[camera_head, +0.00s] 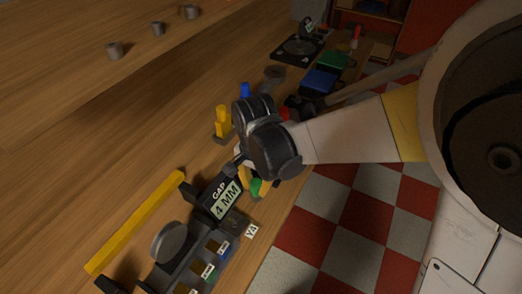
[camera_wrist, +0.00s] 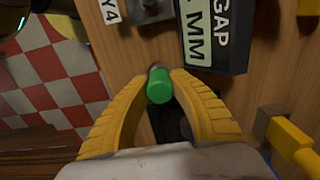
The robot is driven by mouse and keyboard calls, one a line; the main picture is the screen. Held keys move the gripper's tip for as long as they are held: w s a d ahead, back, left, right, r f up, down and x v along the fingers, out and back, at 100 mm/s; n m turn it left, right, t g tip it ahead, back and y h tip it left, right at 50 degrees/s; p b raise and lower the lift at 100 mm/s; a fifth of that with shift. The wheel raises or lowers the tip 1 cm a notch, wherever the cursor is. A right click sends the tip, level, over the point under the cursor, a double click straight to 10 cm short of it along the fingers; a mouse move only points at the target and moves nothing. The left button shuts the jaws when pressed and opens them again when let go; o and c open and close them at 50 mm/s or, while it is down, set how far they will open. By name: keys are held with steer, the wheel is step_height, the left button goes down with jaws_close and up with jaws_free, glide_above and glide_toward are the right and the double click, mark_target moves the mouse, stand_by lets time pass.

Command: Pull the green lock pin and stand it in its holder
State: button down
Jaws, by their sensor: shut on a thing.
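The green lock pin (camera_wrist: 160,86) sits between the two yellow fingers of my gripper (camera_wrist: 158,80) in the wrist view. The fingers are closed around it near their tips, and its green end faces the camera. In the head view a bit of the green pin (camera_head: 256,187) shows below my wrist, beside the "GAP 4 MM" block. My arm hides most of the gripper there. I cannot tell whether the pin's lower end is still seated in something. I cannot tell which stand is its holder.
The "GAP 4 MM" block (camera_head: 226,196) stands close by. A labelled tray (camera_head: 195,278) and a yellow bar (camera_head: 137,222) lie nearer. A yellow post (camera_head: 223,120) and a blue post (camera_head: 245,91) stand beyond my wrist. The bench's edge drops to a checkered floor (camera_head: 345,225).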

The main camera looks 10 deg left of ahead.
mark_target(258, 182)
steer(key=c, duration=1.2)
jaws_free()
steer(key=shift+r, duration=0.1)
steer(key=shift+r, duration=0.25)
step_height(258, 182, up, 11)
steer(key=s+d+r+n+t, duration=0.1)
steer(key=d+t, duration=0.1)
steer(key=d, duration=0.6)
steer(key=s+d+r+n+t, duration=0.1)
steer(key=s+d+n+t, duration=0.1)
steer(key=d, duration=0.7)
steer(key=s+d+r+n+t, duration=0.1)
steer(key=s+d+t, duration=0.1)
steer(key=d, duration=0.6)
steer(key=shift+s+d+n+t, duration=0.25)
steer(key=shift+d+n+t, duration=0.05)
steer(key=shift+t, duration=0.3)
